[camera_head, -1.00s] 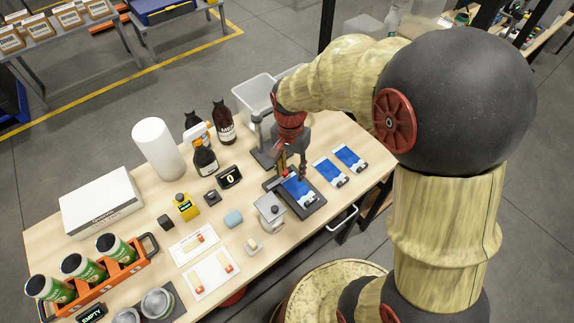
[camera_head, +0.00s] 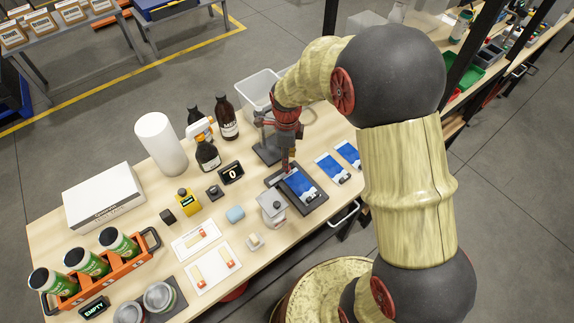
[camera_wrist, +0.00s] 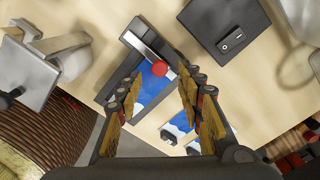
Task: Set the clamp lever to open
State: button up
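The clamp board (camera_head: 311,205) lies on the workbench with a blue-and-white sheet (camera_head: 300,185) on it. In the wrist view, the clamp lever (camera_wrist: 143,45) is a silver bar ending in a red knob (camera_wrist: 160,68), lying across the dark clamp base (camera_wrist: 128,38). My gripper (camera_wrist: 161,88) is open, with its fingers apart on either side of the view. The red knob shows between and just beyond the fingertips; I see no contact. In the head view, my gripper (camera_head: 287,162) points down over the board's far end and hides the lever.
A grey device (camera_wrist: 35,68) with a handle stands left of the clamp in the wrist view. A dark box with a switch (camera_wrist: 228,35) is at upper right. Bottles (camera_head: 226,118) and a white bin (camera_head: 258,88) stand behind. More blue sheets (camera_head: 332,168) lie to the right.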

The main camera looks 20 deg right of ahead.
aim_at(281, 175)
jog(key=shift+f, duration=2.05)
grip_shut()
